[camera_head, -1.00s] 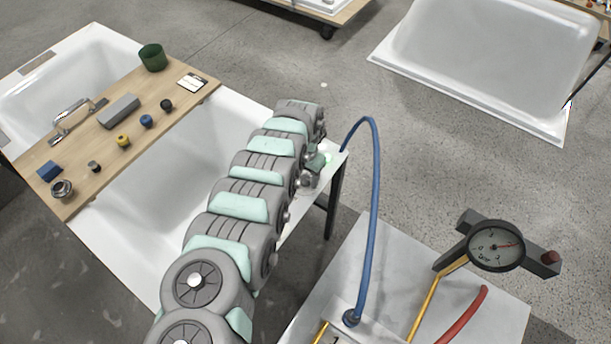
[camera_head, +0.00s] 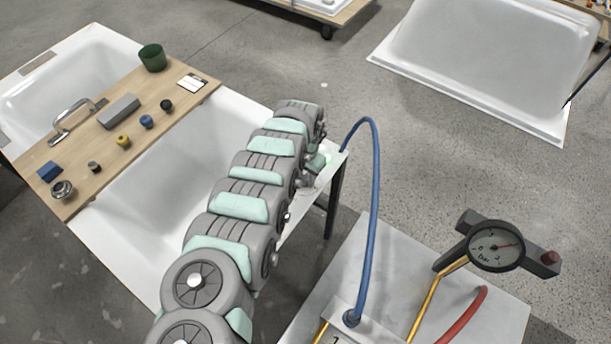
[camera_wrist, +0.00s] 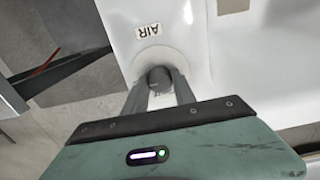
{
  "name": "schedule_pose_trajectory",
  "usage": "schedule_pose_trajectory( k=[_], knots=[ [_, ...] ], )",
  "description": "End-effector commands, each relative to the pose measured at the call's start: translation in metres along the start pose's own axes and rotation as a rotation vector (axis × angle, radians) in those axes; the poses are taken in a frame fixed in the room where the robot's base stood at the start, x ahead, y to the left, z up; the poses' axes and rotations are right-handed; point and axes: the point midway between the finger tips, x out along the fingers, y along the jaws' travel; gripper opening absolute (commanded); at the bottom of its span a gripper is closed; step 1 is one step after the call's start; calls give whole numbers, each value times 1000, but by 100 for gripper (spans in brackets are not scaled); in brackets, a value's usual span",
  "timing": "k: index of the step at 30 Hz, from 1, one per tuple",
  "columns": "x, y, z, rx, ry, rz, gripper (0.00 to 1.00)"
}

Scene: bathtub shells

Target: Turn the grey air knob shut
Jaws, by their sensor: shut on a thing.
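In the wrist view the grey air knob (camera_wrist: 160,78) sits on the white tub rim (camera_wrist: 118,25), beside a label (camera_wrist: 149,31) reading "AIR". My gripper (camera_wrist: 160,86) is shut on the knob, one finger on each side of it. The fingers hide part of the knob. In the head view my arm reaches over the tub to its right-hand rim (camera_head: 318,176); the knob is hidden there behind my wrist.
A wooden board (camera_head: 90,180) across the tub holds several small parts, a green cup (camera_head: 152,57) and a metal handle (camera_head: 75,120). A blue hose (camera_head: 376,200) arches right of my arm. A pressure gauge (camera_head: 496,246) stands at right.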

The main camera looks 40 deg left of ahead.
Motion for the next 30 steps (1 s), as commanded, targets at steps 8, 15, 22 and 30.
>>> schedule_pose_trajectory(
  k=[8,15,22,30],
  knots=[
    [-2,1,0,-73,0,0,0],
    [-4,1,-1,-247,1,-1,0],
    [-1,2,-1,-465,0,-1,0],
    [0,1,-1,-721,3,-2,0]
  ],
)
